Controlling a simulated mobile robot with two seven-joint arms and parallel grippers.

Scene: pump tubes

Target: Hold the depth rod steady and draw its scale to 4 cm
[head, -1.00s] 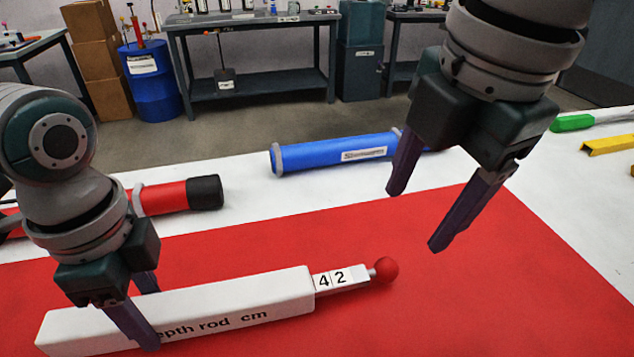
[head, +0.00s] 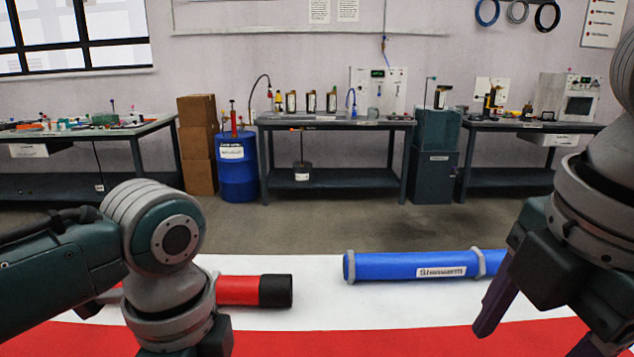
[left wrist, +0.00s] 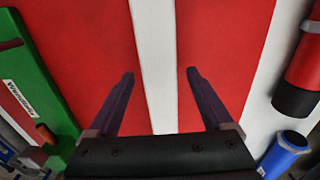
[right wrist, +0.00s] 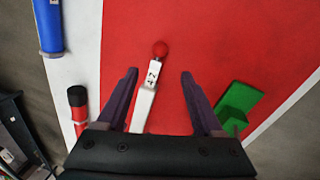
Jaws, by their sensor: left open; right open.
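The depth rod is outside the head view. In the left wrist view its white sleeve (left wrist: 154,60) runs lengthwise between the spread fingers of my left gripper (left wrist: 159,73), which is open; I cannot tell any contact. In the right wrist view the sleeve (right wrist: 143,106), the short numbered scale (right wrist: 152,73) and the red ball end (right wrist: 160,49) show on the red mat (right wrist: 205,50). My right gripper (right wrist: 158,72) is open and empty, its fingers either side of the scale in the picture, apparently above it. The digits are too small to read surely.
A blue tube (head: 415,266) and a red tube with black end (head: 240,290) lie on the white strip beyond the mat. A green block (right wrist: 238,98) lies on the mat; a long green piece (left wrist: 38,85) shows too. Benches (head: 330,125) stand far behind.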

